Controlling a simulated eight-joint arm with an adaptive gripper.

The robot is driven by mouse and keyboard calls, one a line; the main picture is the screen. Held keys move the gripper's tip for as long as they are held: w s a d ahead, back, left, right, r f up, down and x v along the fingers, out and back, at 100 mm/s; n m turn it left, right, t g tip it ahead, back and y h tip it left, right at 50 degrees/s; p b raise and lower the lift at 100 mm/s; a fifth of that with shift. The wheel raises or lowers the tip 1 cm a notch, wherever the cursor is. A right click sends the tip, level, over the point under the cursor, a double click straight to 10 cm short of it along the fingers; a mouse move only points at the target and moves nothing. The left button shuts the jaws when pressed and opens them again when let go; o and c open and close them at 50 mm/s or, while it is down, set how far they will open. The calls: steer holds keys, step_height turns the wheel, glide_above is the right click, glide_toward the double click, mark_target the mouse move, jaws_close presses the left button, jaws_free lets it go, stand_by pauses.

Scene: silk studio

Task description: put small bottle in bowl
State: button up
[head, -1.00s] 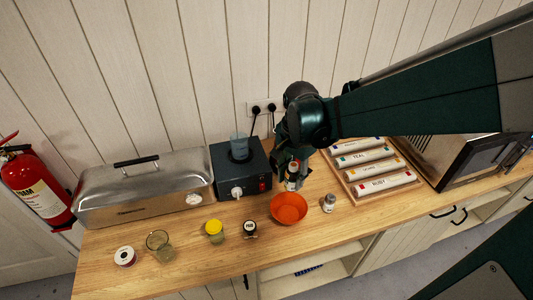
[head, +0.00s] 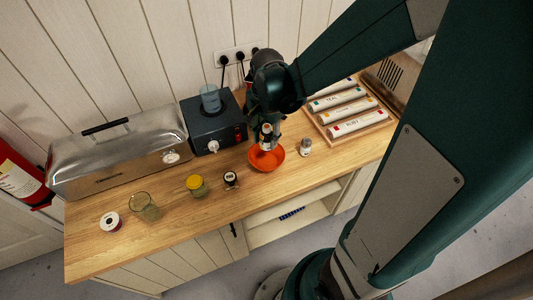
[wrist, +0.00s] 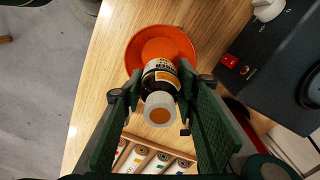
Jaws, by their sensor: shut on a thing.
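The small bottle (wrist: 161,88) is dark with a cream label and a pale cap. My gripper (wrist: 158,95) is shut on it, one finger on each side, in the wrist view. The orange bowl (wrist: 160,38) lies beyond the bottle there, and the bottle overlaps the near part of the bowl in the picture. In the head view, my gripper (head: 268,130) holds the bottle (head: 267,139) over the orange bowl (head: 267,160). Whether the bottle touches the bowl cannot be told. The inside of the bowl is partly hidden.
A small grey-capped jar (head: 306,147) stands right of the bowl, and a black-lidded jar (head: 231,179) stands left. A black heater (head: 214,125) and a rack of tubes (head: 345,112) are behind.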

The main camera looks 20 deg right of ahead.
mark_target(267, 148)
steer(key=shift+f, duration=0.1)
steer(key=shift+f, duration=2.8)
steer(key=shift+f, duration=0.1)
steer(key=shift+f, duration=1.95)
steer(key=shift+f+b, duration=0.15)
steer(key=shift+b, duration=0.25)
steer(key=o, duration=0.6)
steer(key=shift+c, duration=0.2)
steer(key=shift+o, duration=0.5)
steer(key=shift+r, duration=0.2)
steer(key=shift+r+p, duration=0.55)
steer(key=shift+r, duration=5.4)
